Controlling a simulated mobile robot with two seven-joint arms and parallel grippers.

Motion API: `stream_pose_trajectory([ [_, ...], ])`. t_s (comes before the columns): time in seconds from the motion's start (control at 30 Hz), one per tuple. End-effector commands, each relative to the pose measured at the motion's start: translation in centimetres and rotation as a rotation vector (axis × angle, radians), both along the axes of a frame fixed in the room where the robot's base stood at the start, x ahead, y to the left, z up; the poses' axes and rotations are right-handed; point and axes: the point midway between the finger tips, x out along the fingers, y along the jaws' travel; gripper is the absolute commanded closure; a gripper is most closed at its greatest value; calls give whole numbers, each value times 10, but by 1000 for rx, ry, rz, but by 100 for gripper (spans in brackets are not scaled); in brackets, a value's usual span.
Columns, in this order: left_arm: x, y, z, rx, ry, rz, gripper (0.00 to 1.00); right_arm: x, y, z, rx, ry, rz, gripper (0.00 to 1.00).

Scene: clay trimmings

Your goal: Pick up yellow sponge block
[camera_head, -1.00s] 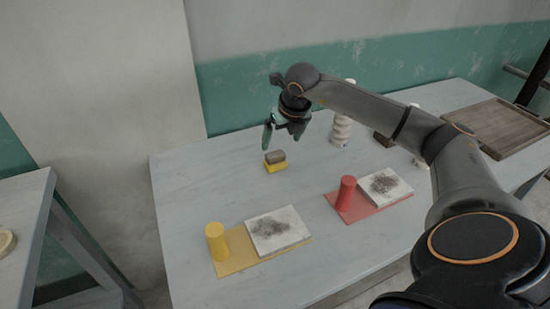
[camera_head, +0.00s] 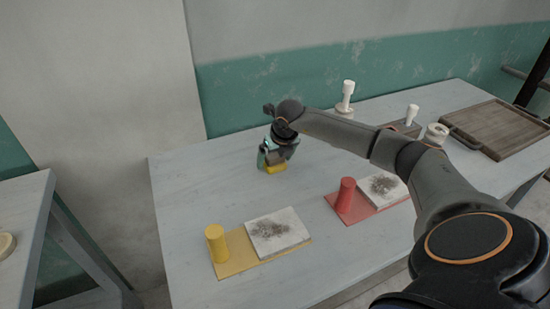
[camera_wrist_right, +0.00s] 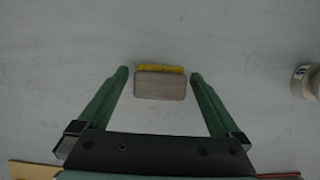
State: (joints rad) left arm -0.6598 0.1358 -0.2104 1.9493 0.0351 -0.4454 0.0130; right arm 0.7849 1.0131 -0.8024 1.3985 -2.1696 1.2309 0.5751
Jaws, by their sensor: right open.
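The yellow sponge block (camera_head: 277,169) sits on the table toward the back, with a brown-grey layer on top. In the right wrist view the block (camera_wrist_right: 160,69) shows mostly its grey-brown top, with a yellow strip along the far edge. My right gripper (camera_head: 272,158) is low over the block and partly hides it in the head view. In the wrist view its green fingers (camera_wrist_right: 159,76) are open on either side of the block, with a gap at each side. My left gripper is not in view.
A yellow mat (camera_head: 235,261) and a red mat (camera_head: 360,213) lie nearer, each with a cylinder and a pale, dark-speckled slab. White turned pieces (camera_head: 346,98) and a wooden tray (camera_head: 495,128) stand at the back right. Bare table surrounds the block.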

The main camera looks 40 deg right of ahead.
Motion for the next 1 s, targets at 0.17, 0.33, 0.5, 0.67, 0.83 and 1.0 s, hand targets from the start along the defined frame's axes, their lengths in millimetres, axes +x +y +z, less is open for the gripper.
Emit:
stream_pose_trajectory([
  [0.17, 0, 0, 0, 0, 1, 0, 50, 0, 0, 0, 0, 0, 0, 15],
  [0.33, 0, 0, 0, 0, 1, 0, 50, 0, 0, 0, 0, 0, 0, 34],
  [0.5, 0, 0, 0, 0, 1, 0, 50, 0, 0, 1, 0, 0, 0, 53],
  [0.67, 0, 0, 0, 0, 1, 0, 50, 0, 0, 1, 0, 0, -1, 71],
  [0.83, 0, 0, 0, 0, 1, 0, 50, 0, 0, 1, 0, -1, -1, 82],
  [1.0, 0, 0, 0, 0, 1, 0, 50, 0, 0, 2, 1, -1, -1, 82],
])
